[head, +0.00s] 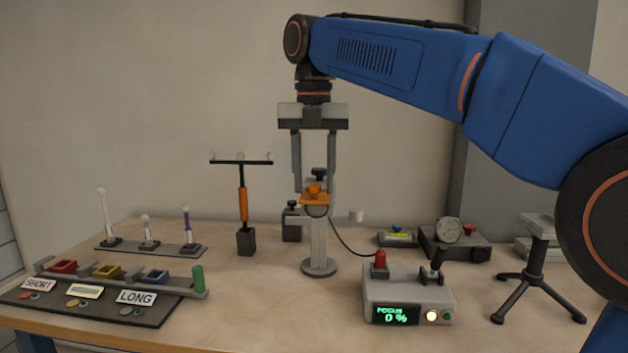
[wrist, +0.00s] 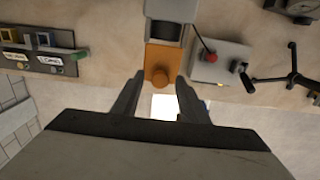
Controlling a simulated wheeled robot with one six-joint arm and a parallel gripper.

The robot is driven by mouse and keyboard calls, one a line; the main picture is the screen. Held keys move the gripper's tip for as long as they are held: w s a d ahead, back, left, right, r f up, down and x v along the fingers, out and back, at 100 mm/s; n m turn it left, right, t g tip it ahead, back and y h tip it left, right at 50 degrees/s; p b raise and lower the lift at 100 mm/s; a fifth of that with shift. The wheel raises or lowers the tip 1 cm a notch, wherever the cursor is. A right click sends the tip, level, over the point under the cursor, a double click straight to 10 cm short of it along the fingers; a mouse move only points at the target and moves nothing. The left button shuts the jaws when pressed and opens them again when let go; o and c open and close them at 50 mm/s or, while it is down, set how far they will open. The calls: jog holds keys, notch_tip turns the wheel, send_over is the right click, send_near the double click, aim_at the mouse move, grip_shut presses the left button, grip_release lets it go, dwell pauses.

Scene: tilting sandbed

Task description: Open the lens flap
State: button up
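The lens flap (head: 312,199) is an orange plate with a round orange knob on top, at the head of a grey lens stand (head: 319,245) with a round base. In the wrist view the fingertips (wrist: 160,78) lie on either side of the knob, with gaps visible. I cannot tell how far below the fingertips the knob sits.
A grey focus box (head: 408,289) reading "FOCUS 0 %" stands front right, with a black tripod (head: 538,262) beyond it. An orange-handled tool (head: 243,205) stands left of the lens. A sorting tray (head: 120,310) lies front left. A dial gauge (head: 450,231) sits at back right.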

aim_at(314, 186)
jog(key=shift+s+r, duration=0.1)
jog(key=shift+r, duration=3.4)
